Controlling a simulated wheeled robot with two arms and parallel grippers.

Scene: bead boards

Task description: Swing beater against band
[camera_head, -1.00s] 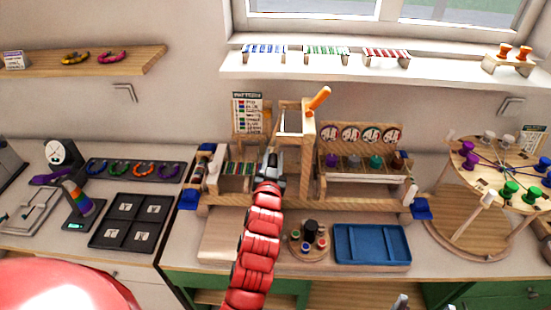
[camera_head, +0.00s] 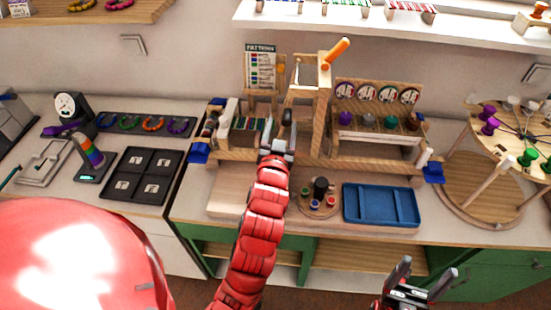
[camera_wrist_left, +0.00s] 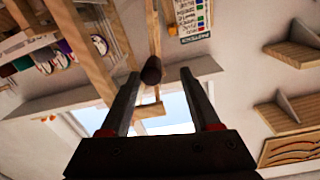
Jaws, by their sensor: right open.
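The wooden loom stands at the middle of the bench, with an upright frame (camera_head: 320,110) and an orange handle (camera_head: 336,52) on top. Striped threads of the band (camera_head: 248,124) show at its left part. My left gripper (camera_head: 285,132) is in front of the loom, left of the upright frame. In the left wrist view its fingers (camera_wrist_left: 160,80) are open. A dark knob on a wooden rod (camera_wrist_left: 151,71), perhaps the beater's handle, shows just beyond and between the fingertips. I cannot tell whether they touch it. My right gripper (camera_head: 426,272) is open and empty at the front, below the bench edge.
A blue tray (camera_head: 381,206) and a round wooden holder (camera_head: 319,202) with small coloured pieces lie before the loom. A black tray (camera_head: 141,176) is to the left. A round peg board (camera_head: 515,130) stands at the right. The pattern card (camera_head: 261,66) is behind the loom.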

